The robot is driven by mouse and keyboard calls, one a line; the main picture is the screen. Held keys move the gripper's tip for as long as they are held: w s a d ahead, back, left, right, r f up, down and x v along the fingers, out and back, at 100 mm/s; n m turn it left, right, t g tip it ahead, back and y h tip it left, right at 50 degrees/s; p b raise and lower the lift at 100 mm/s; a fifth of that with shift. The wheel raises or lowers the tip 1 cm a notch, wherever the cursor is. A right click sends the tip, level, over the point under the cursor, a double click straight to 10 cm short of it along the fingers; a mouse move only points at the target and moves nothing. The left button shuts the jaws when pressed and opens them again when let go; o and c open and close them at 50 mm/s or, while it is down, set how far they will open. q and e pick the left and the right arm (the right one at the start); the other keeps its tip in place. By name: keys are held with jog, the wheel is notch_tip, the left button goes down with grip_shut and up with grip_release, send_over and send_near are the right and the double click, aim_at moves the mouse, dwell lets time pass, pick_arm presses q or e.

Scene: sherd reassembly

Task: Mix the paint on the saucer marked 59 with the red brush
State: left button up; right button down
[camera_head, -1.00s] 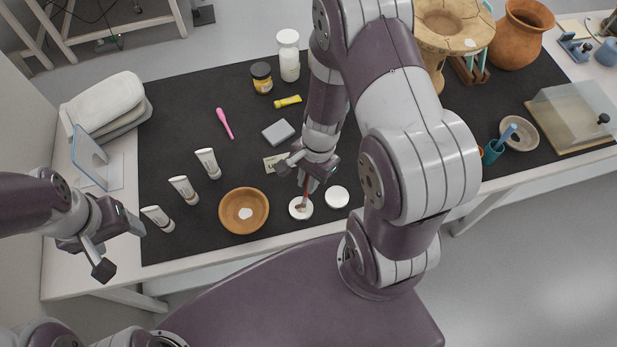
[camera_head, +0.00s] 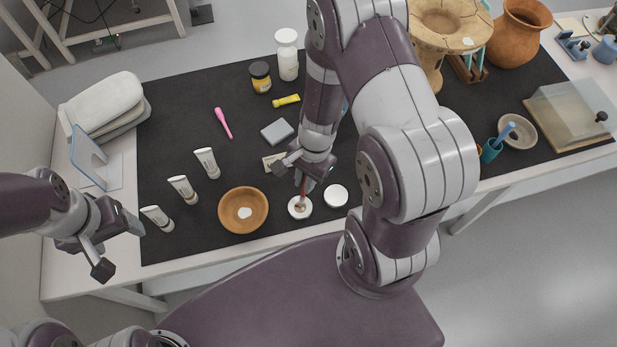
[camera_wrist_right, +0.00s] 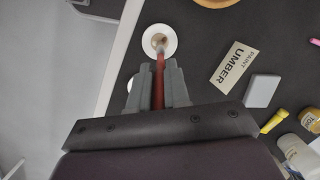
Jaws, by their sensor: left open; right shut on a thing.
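My right gripper (camera_head: 304,173) is shut on the red brush (camera_head: 303,187), which points down at a small white saucer (camera_head: 292,212) near the table's front edge. In the right wrist view the red brush (camera_wrist_right: 159,80) runs from between the fingers to the white saucer (camera_wrist_right: 171,36). Its tip is over brownish paint in the saucer. No number can be read on the saucer. A second white disc (camera_head: 336,195) lies just right of it.
A label reading "PAINT UMBER" (camera_wrist_right: 234,67) lies behind the saucer. A wooden bowl (camera_head: 243,210) stands left of it, with several white tubes (camera_head: 183,189) further left. A grey block (camera_head: 277,131), yellow tube (camera_head: 286,100) and pink tool (camera_head: 223,123) lie behind.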

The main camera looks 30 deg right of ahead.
jog(key=shift+s+d, duration=0.4)
jog(key=shift+s, duration=0.05)
dwell(0.4)
notch_tip(320, 180, up, 5)
jog(key=p, duration=0.4)
